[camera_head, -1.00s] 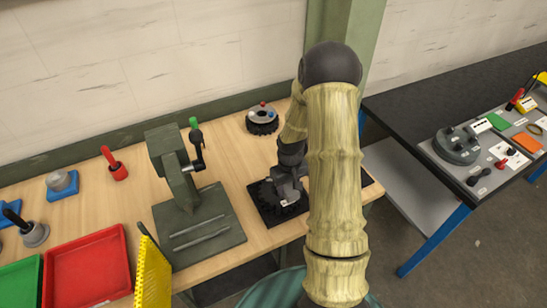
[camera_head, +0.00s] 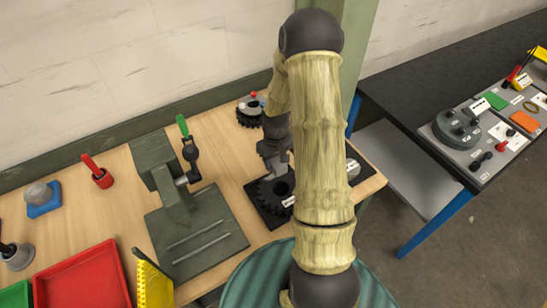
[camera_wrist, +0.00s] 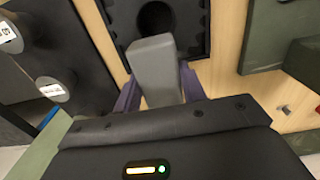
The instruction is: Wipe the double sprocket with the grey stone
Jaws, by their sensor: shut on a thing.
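In the wrist view my gripper (camera_wrist: 160,90) is shut on the grey stone (camera_wrist: 155,68), a plain block pointing away from the palm. The stone's far end overlaps the sprocket (camera_wrist: 186,18) below its hole. I cannot tell whether they touch. The stone is not clear in the head view.
A green-grey press (camera_head: 170,185) with a crank stands left of the sprocket. A toothed disc with coloured knobs (camera_head: 250,112) sits behind. Red tray (camera_head: 85,280), yellow perforated panel (camera_head: 153,285) and red-handled tool (camera_head: 98,173) are farther left. A dark table (camera_head: 415,100) stands right.

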